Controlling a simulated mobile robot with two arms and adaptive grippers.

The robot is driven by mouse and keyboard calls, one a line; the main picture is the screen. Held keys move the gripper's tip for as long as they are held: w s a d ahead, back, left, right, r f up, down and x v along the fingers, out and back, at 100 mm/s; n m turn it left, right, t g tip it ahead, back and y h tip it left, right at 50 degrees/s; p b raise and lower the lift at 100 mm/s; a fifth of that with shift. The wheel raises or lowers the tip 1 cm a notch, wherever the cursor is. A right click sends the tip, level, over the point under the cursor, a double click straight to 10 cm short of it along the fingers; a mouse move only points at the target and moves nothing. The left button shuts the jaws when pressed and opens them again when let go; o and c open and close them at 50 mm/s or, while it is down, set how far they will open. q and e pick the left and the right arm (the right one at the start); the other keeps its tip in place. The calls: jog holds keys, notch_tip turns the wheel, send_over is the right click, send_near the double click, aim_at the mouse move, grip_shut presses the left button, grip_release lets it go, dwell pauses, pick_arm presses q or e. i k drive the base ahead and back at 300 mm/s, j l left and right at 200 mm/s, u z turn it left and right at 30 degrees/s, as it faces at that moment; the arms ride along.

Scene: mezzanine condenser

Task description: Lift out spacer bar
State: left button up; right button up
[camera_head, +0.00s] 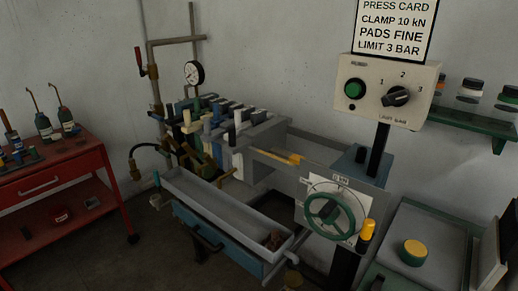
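A yellow bar (277,156), which looks like the spacer bar, lies in the gap between the grey block at the end of the plate stack and the press's right-hand end plate. The plate stack (215,130) of grey, cream and blue plates stands behind and left of it. The press's end plate carries a green handwheel (335,209) over a white dial. Neither of my grippers shows in this view.
A grey trough (213,207) runs in front of the press, with a brown lump at its right end. A control box (387,92) stands on a post above the end plate. A red cart (90,162) with bottles is at the left. A grey tray (440,240) holding a yellow-topped round item is at the lower right.

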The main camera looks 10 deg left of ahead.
aim_at(292, 158)
jog(key=i+j, duration=0.2)
jog(key=i, duration=0.2)
jog(key=i+j, duration=0.2)
jog(key=i, duration=0.2)
jog(key=i+j, duration=0.25)
jog(key=i+u, duration=0.05)
jog(key=i, duration=0.05)
